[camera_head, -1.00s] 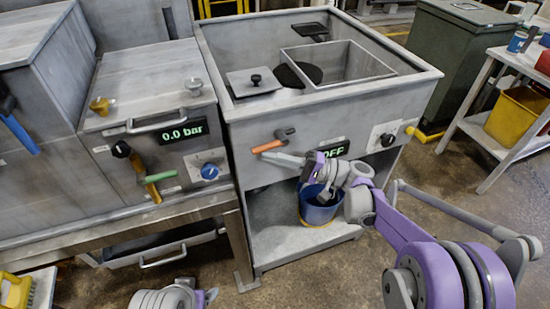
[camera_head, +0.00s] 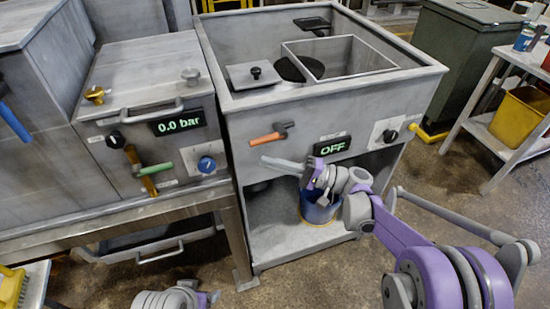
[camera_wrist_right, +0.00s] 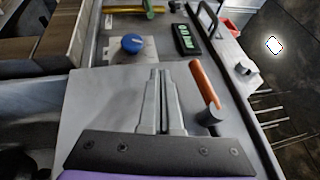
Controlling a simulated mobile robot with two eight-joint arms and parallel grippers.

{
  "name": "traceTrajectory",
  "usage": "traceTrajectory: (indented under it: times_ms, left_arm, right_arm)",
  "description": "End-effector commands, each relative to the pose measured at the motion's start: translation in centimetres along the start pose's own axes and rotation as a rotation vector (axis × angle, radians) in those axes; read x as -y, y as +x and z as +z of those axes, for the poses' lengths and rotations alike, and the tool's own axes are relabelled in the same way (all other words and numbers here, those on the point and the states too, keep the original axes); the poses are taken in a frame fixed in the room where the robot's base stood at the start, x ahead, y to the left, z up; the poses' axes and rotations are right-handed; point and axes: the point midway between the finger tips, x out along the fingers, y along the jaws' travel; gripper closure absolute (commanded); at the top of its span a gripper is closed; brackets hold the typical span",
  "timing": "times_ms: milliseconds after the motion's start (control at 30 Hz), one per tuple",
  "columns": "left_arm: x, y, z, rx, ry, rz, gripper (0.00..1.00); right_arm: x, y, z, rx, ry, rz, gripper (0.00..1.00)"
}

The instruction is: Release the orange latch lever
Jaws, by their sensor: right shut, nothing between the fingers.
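The orange latch lever (camera_head: 264,139) sits on the front panel of the grey compactor (camera_head: 240,135). Its orange handle points left from a dark pivot and tilts slightly down. My right gripper (camera_head: 268,161) is shut and empty, with its tips just below the handle and a small gap showing. In the right wrist view the closed fingers (camera_wrist_right: 160,78) lie left of the orange lever (camera_wrist_right: 203,82); I cannot tell whether they touch it. My left gripper is not in view; only part of my left arm shows at the bottom edge.
The OFF display (camera_head: 332,146) and a black knob (camera_head: 390,136) are right of the lever. A blue bucket (camera_head: 319,212) stands on the shelf below. The left unit has a green-handled lever (camera_head: 155,169), a blue knob (camera_head: 207,164) and a 0.0 bar display (camera_head: 178,123).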

Motion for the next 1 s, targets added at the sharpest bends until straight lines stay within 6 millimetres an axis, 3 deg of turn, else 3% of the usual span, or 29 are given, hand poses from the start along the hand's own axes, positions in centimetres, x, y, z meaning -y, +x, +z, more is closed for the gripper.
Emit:
traceTrajectory:
  times_ms: [200, 400, 600, 1000]
  left_arm:
    - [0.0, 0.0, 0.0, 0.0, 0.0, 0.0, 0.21]
    - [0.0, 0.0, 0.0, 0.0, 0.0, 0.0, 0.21]
    - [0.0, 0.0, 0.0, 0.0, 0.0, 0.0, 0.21]
    - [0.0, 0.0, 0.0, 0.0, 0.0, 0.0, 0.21]
  right_arm:
    - [-0.7, -5.3, -0.1, -0.005, -0.002, 0.001, 1.0]
    - [-1.2, -8.6, 0.0, -0.004, -0.001, 0.0, 1.0]
    - [-1.3, -9.9, 0.0, -0.002, -0.001, 0.0, 1.0]
    - [-1.3, -10.0, 0.1, -0.001, -0.001, 0.0, 1.0]
